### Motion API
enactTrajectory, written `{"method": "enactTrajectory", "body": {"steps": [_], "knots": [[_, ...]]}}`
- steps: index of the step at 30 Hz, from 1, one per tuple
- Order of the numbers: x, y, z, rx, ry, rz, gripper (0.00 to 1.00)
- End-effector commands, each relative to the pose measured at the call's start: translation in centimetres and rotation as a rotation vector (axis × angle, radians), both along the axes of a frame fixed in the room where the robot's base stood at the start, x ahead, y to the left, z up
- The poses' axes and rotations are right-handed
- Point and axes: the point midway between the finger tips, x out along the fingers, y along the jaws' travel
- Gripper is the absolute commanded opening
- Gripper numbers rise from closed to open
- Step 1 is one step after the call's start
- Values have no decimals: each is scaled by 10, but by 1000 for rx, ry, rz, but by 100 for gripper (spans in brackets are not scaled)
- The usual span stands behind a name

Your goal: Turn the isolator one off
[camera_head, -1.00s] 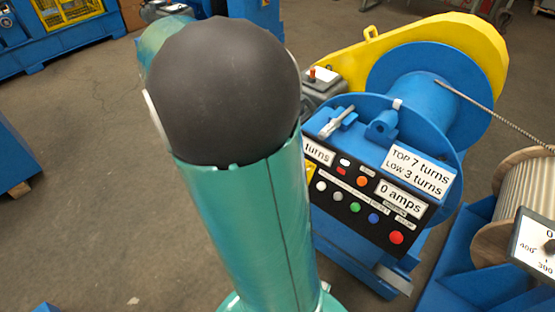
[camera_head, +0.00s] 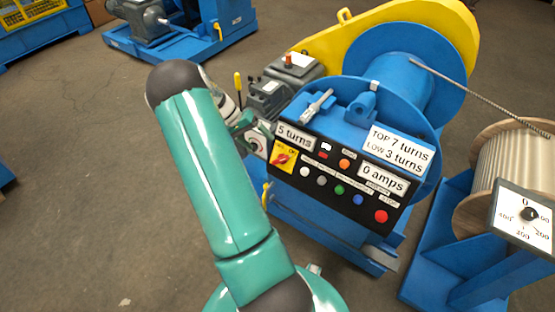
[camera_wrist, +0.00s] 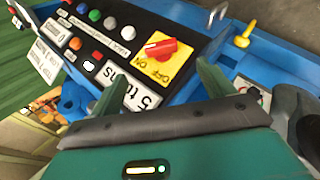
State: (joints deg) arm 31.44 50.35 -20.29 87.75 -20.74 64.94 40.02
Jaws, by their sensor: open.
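The isolator is a red rotary knob (camera_head: 282,158) on a yellow plate marked ON and OFF, at the left end of the black control panel (camera_head: 325,175). The knob also shows in the wrist view (camera_wrist: 161,48), its handle lying roughly crosswise in that picture. My gripper (camera_wrist: 158,88) is open and empty. Its two green fingers point toward the panel, with the yellow plate beyond the gap between them. The knob is apart from both fingers. In the head view my gripper is partly hidden by my arm, just left of the panel.
Coloured buttons and a "5 turns" display (camera_head: 295,137) sit beside the knob. A yellow lever (camera_head: 267,194) stands out below the panel's left end. A blue drum (camera_head: 405,80) and a wooden reel (camera_head: 505,165) stand to the right.

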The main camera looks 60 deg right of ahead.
Motion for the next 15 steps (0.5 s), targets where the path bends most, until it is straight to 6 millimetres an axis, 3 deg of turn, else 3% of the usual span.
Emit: {"method": "enactTrajectory", "body": {"steps": [15], "knots": [[-60, -16, -76, 3, 1, 0, 81]]}}
